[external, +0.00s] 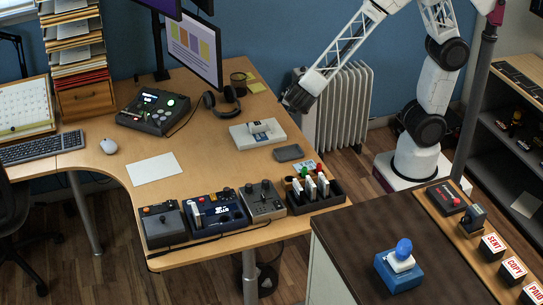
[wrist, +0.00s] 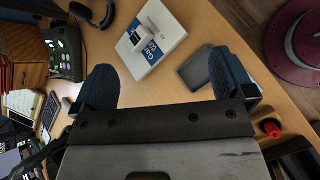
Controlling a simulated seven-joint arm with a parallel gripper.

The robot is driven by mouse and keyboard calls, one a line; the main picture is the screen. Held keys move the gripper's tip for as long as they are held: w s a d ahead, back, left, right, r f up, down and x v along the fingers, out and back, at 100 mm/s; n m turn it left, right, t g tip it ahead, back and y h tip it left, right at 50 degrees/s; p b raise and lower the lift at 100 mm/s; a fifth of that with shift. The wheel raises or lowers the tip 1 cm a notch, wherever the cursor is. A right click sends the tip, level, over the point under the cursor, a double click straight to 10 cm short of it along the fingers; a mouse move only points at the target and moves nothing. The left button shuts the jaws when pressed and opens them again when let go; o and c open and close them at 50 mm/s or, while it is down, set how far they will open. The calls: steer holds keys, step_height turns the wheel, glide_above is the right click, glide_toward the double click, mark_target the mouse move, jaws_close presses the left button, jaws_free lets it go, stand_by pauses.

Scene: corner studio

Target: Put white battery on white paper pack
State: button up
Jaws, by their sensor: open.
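The white paper pack (external: 242,137) lies flat on the desk, below and left of my gripper (external: 296,98) in the external view. A small white-and-dark block (external: 259,127) sits on top of it and looks like the white battery, though it is too small to be sure.
A grey tray (external: 289,153) lies right of the pack. A black holder with upright markers (external: 315,190) and several control boxes (external: 210,212) line the desk's front. Headphones (external: 221,101) and a monitor (external: 194,46) stand behind. Bare desk surrounds the white sheet (external: 154,168).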

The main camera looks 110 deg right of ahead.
steer(key=s+a+r+m+t+y, duration=0.2)
steer(key=s+a+r+m+y, duration=0.3)
steer(key=s+a+r, duration=0.2)
steer(key=s+a+r+m+t+y, duration=0.2)
steer(key=s+a+r+m+y, duration=0.2)
steer(key=s+a+r, duration=0.4)
steer(key=s+a+m, duration=0.1)
steer(key=s+a, duration=0.3)
steer(key=a, duration=0.1)
steer(key=shift+a+t+y, duration=0.2)
steer(key=shift+t+y, duration=0.1)
steer(key=shift+y, duration=0.1)
stand_by(0.3)
